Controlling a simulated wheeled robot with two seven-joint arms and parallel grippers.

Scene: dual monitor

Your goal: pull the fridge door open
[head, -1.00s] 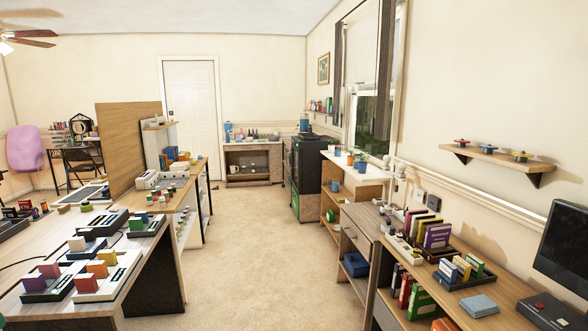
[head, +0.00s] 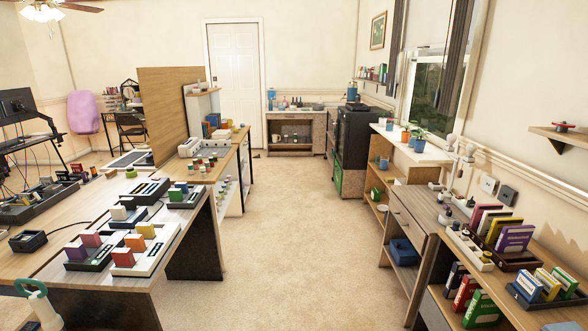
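A dark, boxy appliance (head: 357,135), which looks like the fridge, stands far off against the right wall near the back corner. Its front faces left toward the open floor and shows only as a narrow dark strip with a green part low down. The door looks shut, but it is too small to be sure, and no handle can be made out. Neither of my grippers is in view.
A carpeted aisle (head: 287,230) runs clear toward the back. A long desk (head: 60,215) with trays of blocks is on the left. A wooden shelf unit (head: 412,215) stands on the right, before the appliance. A white and green object (head: 40,305) is at bottom left.

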